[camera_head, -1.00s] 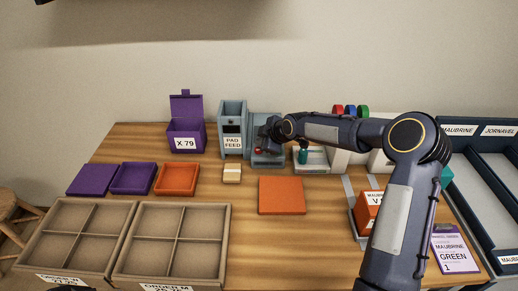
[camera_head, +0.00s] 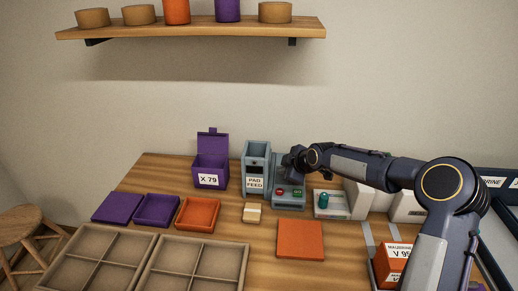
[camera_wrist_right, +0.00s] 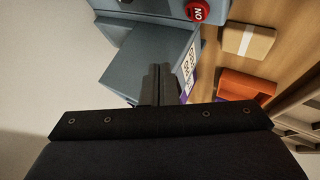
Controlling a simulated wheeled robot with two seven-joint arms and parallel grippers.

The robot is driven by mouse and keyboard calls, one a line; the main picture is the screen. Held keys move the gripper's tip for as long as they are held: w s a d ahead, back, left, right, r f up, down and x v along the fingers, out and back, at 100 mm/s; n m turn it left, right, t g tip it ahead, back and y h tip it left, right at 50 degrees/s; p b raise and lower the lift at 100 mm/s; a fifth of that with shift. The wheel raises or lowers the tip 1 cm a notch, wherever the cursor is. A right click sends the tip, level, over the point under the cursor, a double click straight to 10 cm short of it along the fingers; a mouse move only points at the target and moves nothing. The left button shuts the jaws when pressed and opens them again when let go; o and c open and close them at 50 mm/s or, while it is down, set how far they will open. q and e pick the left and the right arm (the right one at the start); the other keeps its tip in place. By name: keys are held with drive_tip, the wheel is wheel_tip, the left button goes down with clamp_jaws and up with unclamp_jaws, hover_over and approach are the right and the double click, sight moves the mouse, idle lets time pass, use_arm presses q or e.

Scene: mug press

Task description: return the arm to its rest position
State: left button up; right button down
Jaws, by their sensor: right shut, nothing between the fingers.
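My right arm reaches in from the right in the head view. Its gripper (camera_head: 292,160) is over the back of the grey-blue press (camera_head: 288,203), which has a red button and a green button on its front. The fingers hide part of the press's upper side. In the right wrist view the two dark fingers (camera_wrist_right: 158,86) are together with nothing between them. A grey-blue machine surface (camera_wrist_right: 150,62) lies beyond them, and a red button (camera_wrist_right: 197,10) shows at the top. I cannot tell whether the fingers touch anything. My left gripper is not in view.
The pad feed (camera_head: 256,165) stands just left of the press, with a purple box (camera_head: 211,171) beyond it. A white device (camera_head: 330,211) and a labelled orange box (camera_head: 393,266) are near my right arm. A shelf (camera_head: 190,30) hangs above, with clear wall between.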

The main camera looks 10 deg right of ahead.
drive_tip(key=s+d+r+m+g+h, duration=0.1)
drive_tip(key=s+r+m, duration=0.35)
drive_tip(key=s, duration=0.75)
drive_tip(key=s+d+r+m+g+h, duration=0.1)
drive_tip(key=s+d+r+m, duration=0.15)
drive_tip(key=s+r, duration=0.65)
drive_tip(key=s+a+f+m+y, duration=0.1)
drive_tip(key=s+f+m, duration=0.2)
drive_tip(key=s, duration=0.8)
drive_tip(key=s+a+f+m+y, duration=0.1)
drive_tip(key=s+f+m, duration=0.3)
drive_tip(key=s, duration=0.8)
drive_tip(key=shift+s+a+f+m+g, duration=0.35)
drive_tip(key=shift+a+m, duration=0.3)
drive_tip(key=shift+m, duration=0.35)
drive_tip(key=shift+w, duration=0.1)
